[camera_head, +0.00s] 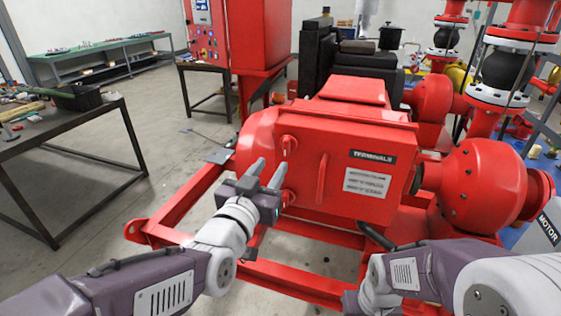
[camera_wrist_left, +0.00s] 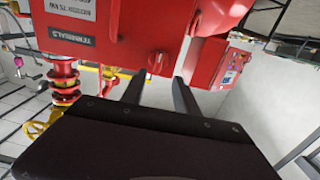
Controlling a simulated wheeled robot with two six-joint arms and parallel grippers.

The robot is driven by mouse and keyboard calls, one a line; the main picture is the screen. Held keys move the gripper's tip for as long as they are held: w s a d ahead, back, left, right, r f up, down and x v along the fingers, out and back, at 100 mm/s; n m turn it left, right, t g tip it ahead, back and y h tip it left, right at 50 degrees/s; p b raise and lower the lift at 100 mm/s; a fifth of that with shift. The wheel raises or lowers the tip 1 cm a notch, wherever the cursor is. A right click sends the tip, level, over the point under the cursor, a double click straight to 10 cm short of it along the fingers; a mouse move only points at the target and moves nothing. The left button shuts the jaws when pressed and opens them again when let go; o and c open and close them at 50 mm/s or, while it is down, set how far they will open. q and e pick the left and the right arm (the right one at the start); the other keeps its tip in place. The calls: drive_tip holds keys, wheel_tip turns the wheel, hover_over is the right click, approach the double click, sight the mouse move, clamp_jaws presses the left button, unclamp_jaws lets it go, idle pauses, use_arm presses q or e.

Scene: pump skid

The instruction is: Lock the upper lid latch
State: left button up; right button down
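The upper lid latch (camera_head: 289,145) is a red knob at the left edge of the red terminal box lid (camera_head: 345,150). It also shows in the left wrist view (camera_wrist_left: 158,62), ahead of and between the finger lines. A lower latch (camera_head: 288,197) sits below it, partly behind my gripper. My left gripper (camera_head: 267,170) is open and empty, its two fingers pointing up toward the upper latch. The fingers (camera_wrist_left: 158,95) are well apart in the wrist view. I see no clear contact with the latch. My right arm shows at lower right, but its fingers are not visible.
A red handle (camera_head: 321,178) stands out from the lid beside the latches. Red frame rails (camera_head: 180,210) run below the box. A red pump housing (camera_head: 490,185) is at right. A dark table (camera_head: 70,125) stands at left, with open floor between.

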sight(285, 147)
use_arm(q)
drive_tip(key=p+x, duration=0.1)
drive_tip(key=x, duration=0.7)
drive_tip(key=shift+w+d+r, duration=0.1)
drive_tip(key=shift+d, duration=0.1)
clamp_jaws()
